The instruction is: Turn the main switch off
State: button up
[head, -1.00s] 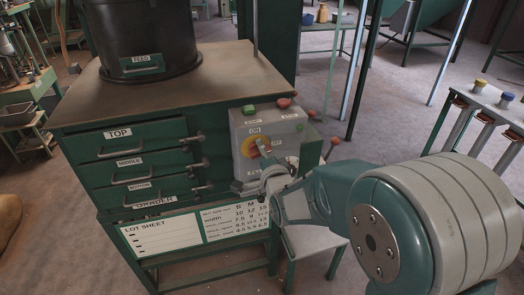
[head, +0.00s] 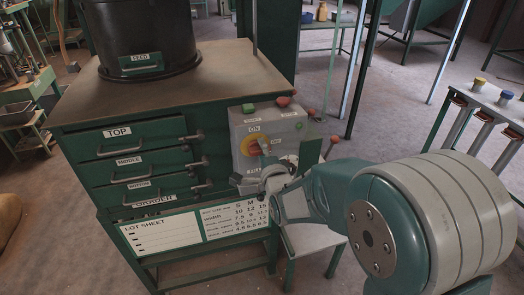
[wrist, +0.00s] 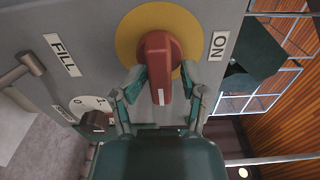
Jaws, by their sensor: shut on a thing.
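The main switch is a red handle (wrist: 157,60) on a yellow disc (wrist: 128,36), set in a grey panel; the disc also shows in the head view (head: 249,147). An ON label (wrist: 218,46) sits beside the disc, at the right in the wrist view and above it in the head view (head: 254,128). The handle's white-marked end points down in the wrist view, a quarter turn from ON. My gripper (wrist: 161,80) is shut on the handle, one finger on each side. In the head view my gripper (head: 266,150) hides most of the handle.
A small 0/1 knob (wrist: 97,121) and a lever by the FILL label (wrist: 62,54) are close by. Green and red buttons (head: 283,102) top the box. Labelled drawers (head: 130,150) stand left. A table with tubes (head: 490,95) stands right.

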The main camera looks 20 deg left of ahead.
jog(key=o, duration=0.8)
jog(key=shift+w, duration=0.15)
jog(key=shift+c, duration=0.2)
jog(key=shift+w+a, duration=0.1)
jog(key=shift+f, duration=0.1)
jog(key=v, duration=1.2)
jog(key=shift+a, duration=0.1)
